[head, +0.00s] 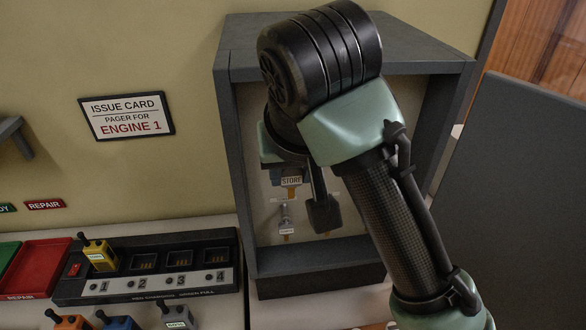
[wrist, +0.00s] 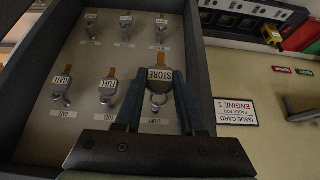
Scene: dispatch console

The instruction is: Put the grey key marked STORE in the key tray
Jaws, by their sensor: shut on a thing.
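The key marked STORE (wrist: 159,75) has a grey tag, upside down in the wrist view, with an orange-brown part beyond it and a ring at its near end. My gripper (wrist: 158,90) is shut on this key, with one dark finger on each side of the tag. The STORE tag also shows below my wrist in the head view (head: 291,181), inside the open key cabinet (head: 238,150). I cannot tell whether its ring is still on the hook. I cannot make out a key tray in either view.
GATE (wrist: 61,84) and FUEL (wrist: 108,89) keys hang beside my gripper, with several more beyond. The cabinet's side walls are close around my arm. A charging rack (head: 150,290) with a yellow pager (head: 98,256) and a red REPAIR tray (head: 38,268) are at left.

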